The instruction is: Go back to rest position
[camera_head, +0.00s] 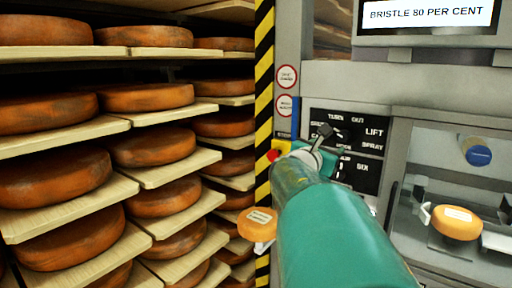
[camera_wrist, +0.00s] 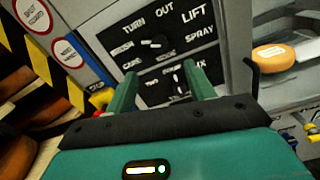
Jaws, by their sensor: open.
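My gripper (camera_wrist: 165,90) is open and empty in the wrist view, its two green fingers spread in front of the black control panel (camera_wrist: 150,45). In the head view my teal arm reaches up to the same panel (camera_head: 372,140), and the gripper (camera_head: 322,142) is partly hidden behind my wrist. The panel carries labels such as TURN, OUT, LIFT and SPRAY, with small knobs. A lower knob (camera_wrist: 177,76) shows between the fingers. I cannot tell whether a finger touches the panel.
Wooden shelves (camera_head: 60,140) with several orange cheese wheels fill the left. A yellow-black striped post (camera_head: 263,80) and a red button (camera_head: 272,155) stand beside the panel. A small orange wheel (camera_head: 257,224) is left of my arm; another (camera_head: 456,222) sits in the machine bay at right.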

